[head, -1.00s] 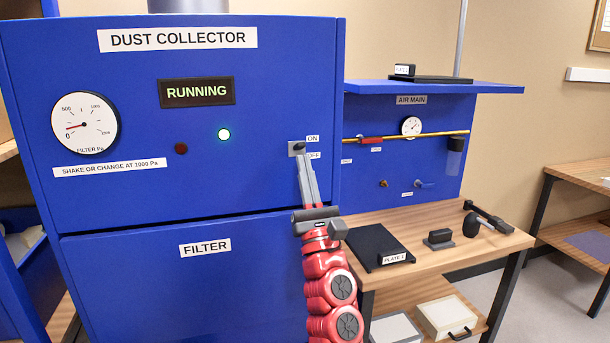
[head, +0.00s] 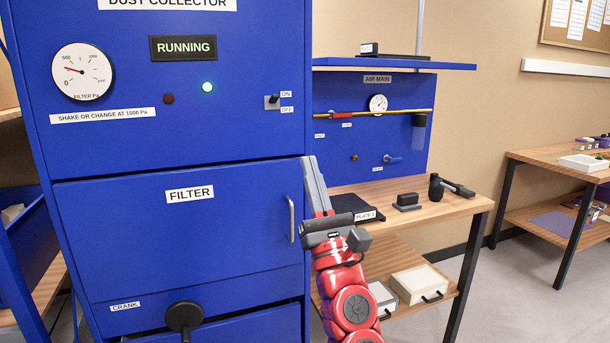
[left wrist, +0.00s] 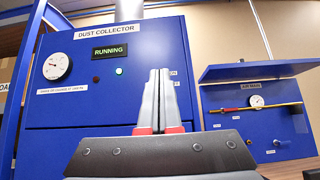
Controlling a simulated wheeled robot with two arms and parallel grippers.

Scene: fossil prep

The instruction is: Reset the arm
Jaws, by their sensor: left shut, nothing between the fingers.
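My left gripper (head: 314,178) is shut and empty in the head view, its grey fingers pointing up in front of the right edge of the blue dust collector (head: 110,220). It also shows in the left wrist view (left wrist: 159,75), fingers together, in front of the cabinet. The toggle switch (head: 272,99) between the ON and OFF labels is apart from the fingers, above and to the left of them. The display (head: 183,48) reads RUNNING and the green lamp (head: 207,87) is lit. My right gripper is not in view.
A wooden bench (head: 430,205) stands right of the cabinet with a black plate (head: 350,203), a dark block (head: 407,201) and a dark hand tool (head: 450,187). The air main panel (head: 340,150) is behind it. A filter door handle (head: 291,219) and black crank (head: 184,315) face me.

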